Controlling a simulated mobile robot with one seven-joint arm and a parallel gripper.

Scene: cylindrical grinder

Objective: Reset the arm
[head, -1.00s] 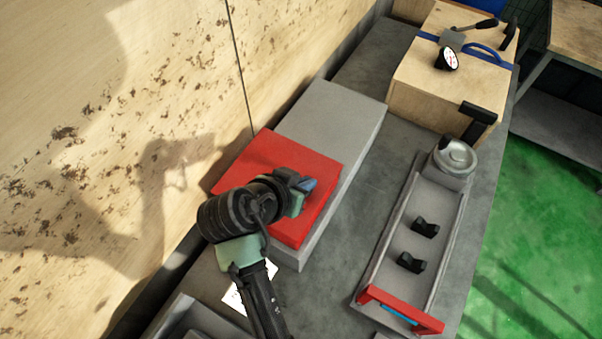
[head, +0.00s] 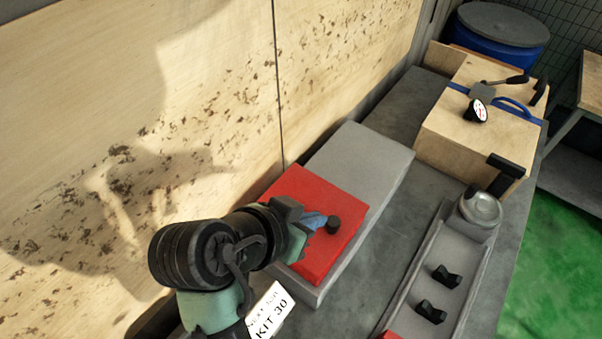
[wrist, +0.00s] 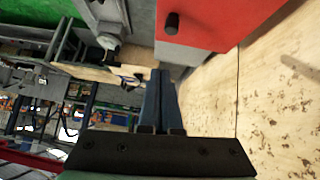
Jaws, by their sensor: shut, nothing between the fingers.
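My gripper (head: 322,221) is above the red plate (head: 292,190) in the head view, with its blue fingers pointing right. A dark knob (head: 333,226) stands on the red plate close to the fingertips; I cannot tell from the head view whether they touch. In the wrist view the blue fingers (wrist: 161,75) lie together, shut, with nothing between them. The wrist view also shows the red plate (wrist: 215,25) and the dark knob (wrist: 172,24) beyond the fingertips, with the fingers apart from it.
The red plate lies on a grey block (head: 365,155) beside the wooden wall (head: 200,90). A grey tray (head: 405,305) with two black blocks (head: 446,276) runs along the right. A wooden box (head: 465,135) with a gauge (head: 476,111) stands behind. A "KIT 30" card (head: 269,312) lies in front.

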